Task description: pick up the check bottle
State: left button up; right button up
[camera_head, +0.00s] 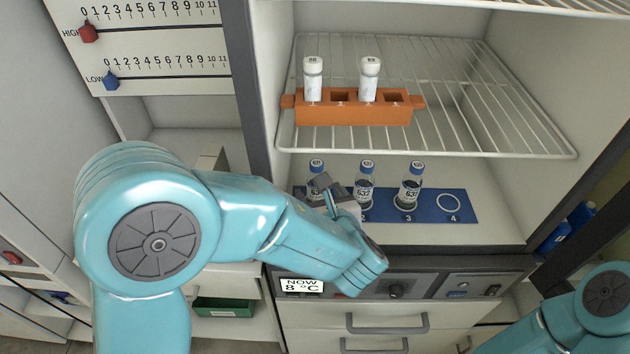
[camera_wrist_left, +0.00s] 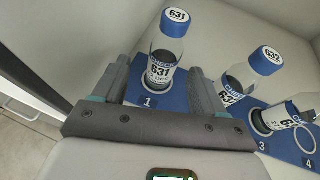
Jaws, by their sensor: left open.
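Several "CHECK" bottles with blue caps stand on a blue mat (camera_head: 467,207) with numbered spots, on the incubator floor. Bottle 631 (camera_head: 316,184) is at spot 1, bottle 632 (camera_head: 367,181) at spot 2, a third bottle (camera_head: 411,183) at spot 3. Spot 4 is an empty ring. My left gripper (camera_head: 331,196) is open at bottle 631 and hides its lower part in the head view. In the left wrist view, bottle 631 (camera_wrist_left: 160,68) shows between the two open fingers (camera_wrist_left: 161,70), with no clear contact. My right gripper is out of view.
Bottle 632 (camera_wrist_left: 264,62) is close right of the fingers. A wire shelf (camera_head: 450,135) above holds an orange rack (camera_head: 350,112) with two white-capped tubes. A control panel (camera_head: 440,286) reading 8 °C is below the opening. The side wall is close left.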

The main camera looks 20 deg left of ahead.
pick_arm(q)
jog(key=p+x, duration=0.1)
jog(key=x, duration=0.4)
jog(key=shift+w+f+p, duration=0.2)
jog(key=shift+w+p, duration=0.2)
jog(key=shift+d, duration=0.15)
jog(key=c, duration=1.1)
